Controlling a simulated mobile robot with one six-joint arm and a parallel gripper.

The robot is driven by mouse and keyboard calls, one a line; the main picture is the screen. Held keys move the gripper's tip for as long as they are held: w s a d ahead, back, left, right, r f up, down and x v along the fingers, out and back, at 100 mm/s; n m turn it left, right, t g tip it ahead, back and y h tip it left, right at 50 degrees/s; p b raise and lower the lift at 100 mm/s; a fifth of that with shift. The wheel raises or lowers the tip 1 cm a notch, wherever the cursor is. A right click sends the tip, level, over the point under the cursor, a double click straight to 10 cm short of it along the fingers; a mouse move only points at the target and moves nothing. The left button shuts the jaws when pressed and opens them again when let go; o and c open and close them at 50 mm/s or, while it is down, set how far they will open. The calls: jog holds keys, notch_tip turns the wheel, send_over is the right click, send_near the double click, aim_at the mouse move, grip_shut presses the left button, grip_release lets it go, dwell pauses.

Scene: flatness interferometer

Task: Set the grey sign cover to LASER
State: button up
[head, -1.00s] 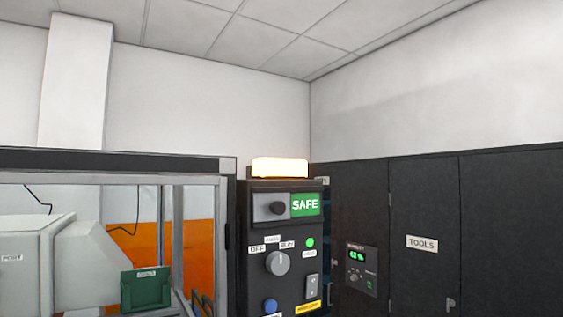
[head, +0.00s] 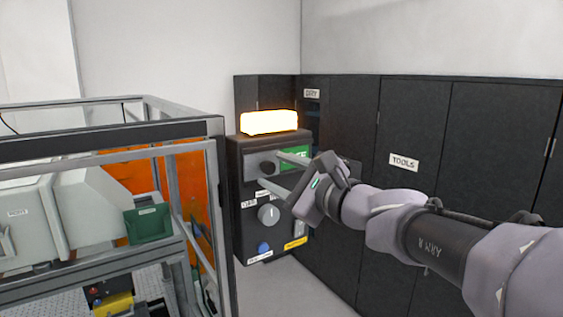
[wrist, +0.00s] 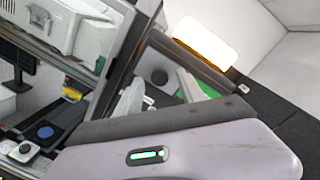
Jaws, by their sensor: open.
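The grey sign cover (head: 252,161) sits in the left half of the sign window on the dark control panel, with a round black knob (head: 266,168) on it. The green SAFE sign (head: 296,154) shows to its right, partly hidden by my gripper. My gripper (head: 271,171) is open in front of the panel, its fingertips near the knob, one above and one below it in the head view. In the wrist view the knob (wrist: 160,76) appears between the two fingers, and I cannot tell whether they touch it.
A lit amber lamp (head: 269,122) tops the panel. A mode dial (head: 268,214) and blue button (head: 264,247) lie below the cover. A framed enclosure (head: 215,190) with a green part (head: 149,224) stands left. Dark cabinets (head: 420,110) line the right.

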jog(key=shift+x, duration=0.9)
grip_shut()
jog(key=shift+f, duration=0.1)
dwell(0.7)
